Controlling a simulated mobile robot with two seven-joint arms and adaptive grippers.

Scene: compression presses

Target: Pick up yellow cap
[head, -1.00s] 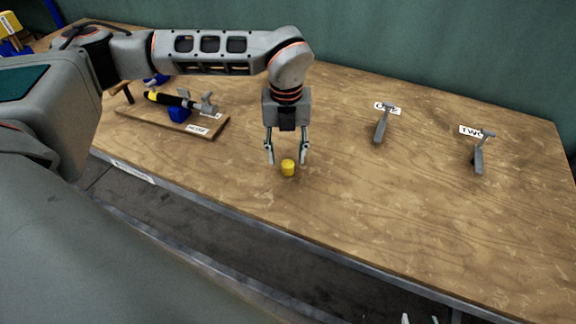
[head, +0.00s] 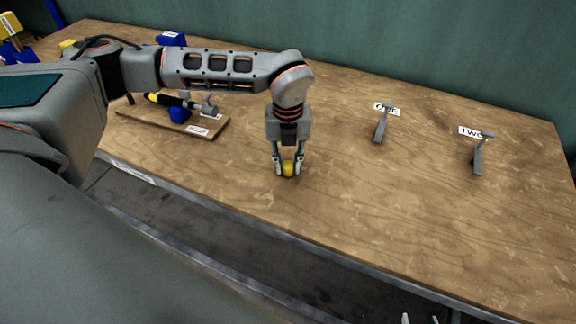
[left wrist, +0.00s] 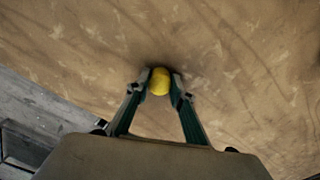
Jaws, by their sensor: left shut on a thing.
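The small yellow cap (head: 288,169) is at the wooden table's near-middle part, between the fingertips of my left gripper (head: 289,171). The left gripper points down and is shut on the cap. In the left wrist view the yellow cap (left wrist: 159,82) sits between the two fingertips (left wrist: 160,84), one on each side. The cap appears to be at table level; I cannot tell a gap under it. Only the fingertips of my right gripper (head: 420,319) show at the bottom edge of the head view. They are apart, with nothing seen between them.
Two grey presses stand at right, by the labels "ONE" (head: 380,128) and "TWO" (head: 478,158). The table (head: 390,210) is clear around the cap.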

